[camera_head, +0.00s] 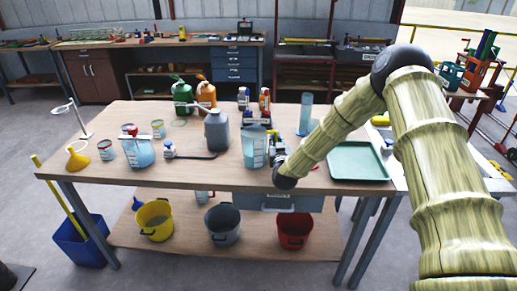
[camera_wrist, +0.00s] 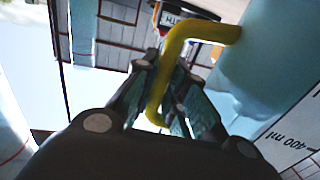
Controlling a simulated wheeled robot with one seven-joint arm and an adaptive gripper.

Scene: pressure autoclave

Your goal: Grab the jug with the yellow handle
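The jug (camera_head: 254,148) is light blue with measuring marks and stands near the middle front of the table in the head view. In the wrist view its blue wall (camera_wrist: 268,72) fills the right side, with a "400 ml" mark. Its yellow handle (camera_wrist: 185,38) runs between the two fingers of my gripper (camera_wrist: 166,85). The fingers converge closely on both sides of the handle and appear shut on it. In the head view my gripper (camera_head: 277,152) is small and dark, just right of the jug, and the handle is hard to make out there.
A green tray (camera_head: 358,161) lies right of my forearm. A grey jug (camera_head: 217,130), a blue-white container (camera_head: 138,152) and a yellow funnel (camera_head: 77,160) stand to the left. Bottles and a tall cylinder (camera_head: 305,114) stand close behind. The table's front edge is near.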

